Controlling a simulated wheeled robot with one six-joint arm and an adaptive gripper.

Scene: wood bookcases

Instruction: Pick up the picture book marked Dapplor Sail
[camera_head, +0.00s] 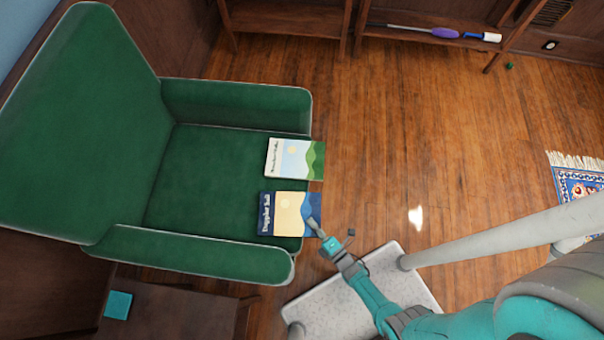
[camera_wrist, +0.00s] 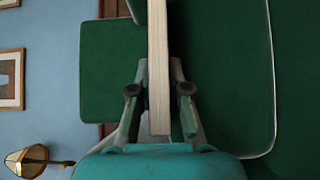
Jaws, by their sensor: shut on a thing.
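The picture book marked Dapplor Sail (camera_head: 290,214) lies at the front of the green armchair seat (camera_head: 190,170) in the head view. It has a dark blue spine strip, a cream cover with a pale sun and a blue wave. My gripper (camera_head: 316,226) is at its right edge, shut on it. In the wrist view the book (camera_wrist: 158,60) shows edge-on as a pale strip between the two fingers of my gripper (camera_wrist: 159,92). I cannot tell whether the book is lifted off the seat.
A second book (camera_head: 295,159) with green hills lies just behind it on the seat, apart from it. The armchair's near armrest (camera_head: 190,252) runs below. A dark wood table with a teal item (camera_head: 118,305) stands at lower left. Open floor (camera_head: 430,130) lies to the right.

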